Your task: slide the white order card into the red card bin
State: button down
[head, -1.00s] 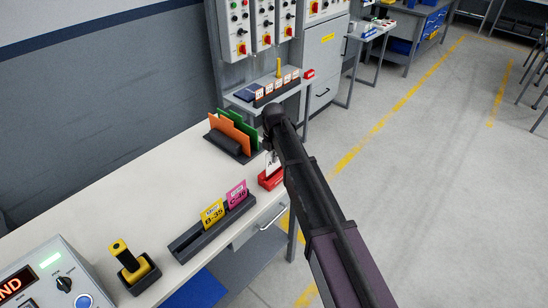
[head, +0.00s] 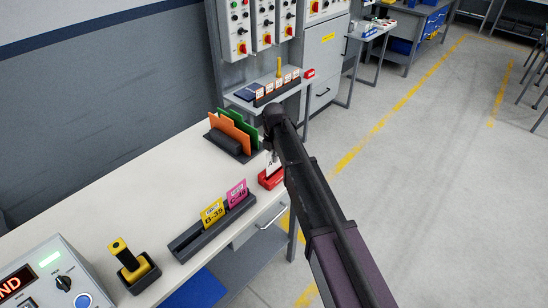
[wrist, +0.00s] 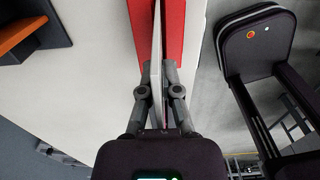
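The white order card (head: 271,167) is upright at the red card bin (head: 270,180) near the table's right edge; part of its lettering shows. In the wrist view the card (wrist: 157,42) is seen edge-on, with the red bin (wrist: 174,30) on both sides of it, so it stands in line with the bin's slot. My gripper (wrist: 157,72) is shut on the card's near end. In the head view my arm hides most of the fingers and the card's right part. How deep the card sits in the slot cannot be told.
A dark rack (head: 190,238) holds a yellow card (head: 212,213) and a pink card (head: 237,193). A dark holder (head: 226,143) with orange and green folders stands behind the bin. The white tabletop (head: 120,190) is largely clear.

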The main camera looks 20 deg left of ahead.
aim_at(274, 171)
jog(key=shift+f+b, duration=1.6)
jog(key=shift+f, duration=0.15)
jog(key=c, duration=0.7)
grip_release()
jog(key=o, duration=0.4)
jog(key=shift+r+p, duration=3.95)
jog(key=shift+r, duration=0.05)
